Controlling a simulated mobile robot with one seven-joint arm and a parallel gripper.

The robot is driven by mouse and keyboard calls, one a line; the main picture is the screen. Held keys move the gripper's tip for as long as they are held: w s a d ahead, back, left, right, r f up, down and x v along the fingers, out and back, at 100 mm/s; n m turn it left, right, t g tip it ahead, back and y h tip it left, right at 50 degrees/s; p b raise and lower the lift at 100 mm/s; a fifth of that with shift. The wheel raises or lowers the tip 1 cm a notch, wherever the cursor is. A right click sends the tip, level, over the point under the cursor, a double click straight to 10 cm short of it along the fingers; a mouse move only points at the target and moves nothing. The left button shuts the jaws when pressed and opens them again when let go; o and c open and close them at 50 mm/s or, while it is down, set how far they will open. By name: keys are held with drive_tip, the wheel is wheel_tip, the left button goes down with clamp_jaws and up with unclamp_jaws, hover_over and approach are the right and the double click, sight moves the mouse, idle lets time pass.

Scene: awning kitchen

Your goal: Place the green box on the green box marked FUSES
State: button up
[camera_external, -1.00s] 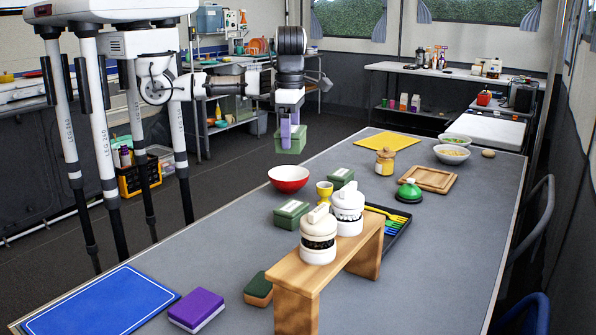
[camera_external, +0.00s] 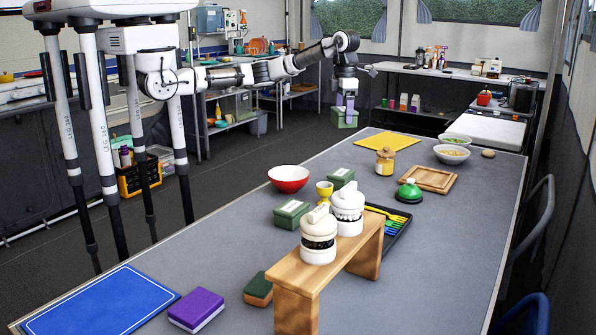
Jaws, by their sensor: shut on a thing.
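Two darker green boxes with pale labels rest on the table. One (camera_external: 291,214) is left of the white jars, and the other (camera_external: 341,178) is behind the yellow egg cup. The labels are too small to read, so I cannot tell which one is marked FUSES.
A red bowl (camera_external: 288,178), a yellow cup (camera_external: 324,191) and white jars (camera_external: 319,238) on a wooden stand (camera_external: 364,255) surround the labelled boxes. A yellow cloth (camera_external: 388,142) and amber jar (camera_external: 384,162) are farther back.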

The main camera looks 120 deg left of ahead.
sight(343, 121)
wheel_tip(343, 121, down, 16)
drive_tip(key=shift+r+p, duration=0.25)
drive_tip(key=shift+p, duration=1)
drive_tip(key=shift+f, duration=0.15)
drive_tip(key=o, duration=1)
wheel_tip(343, 121, up, 12)
drive_tip(key=b, duration=0.2)
drive_tip(key=shift+r+b, duration=0.2)
drive_tip(key=shift+b, duration=0.2)
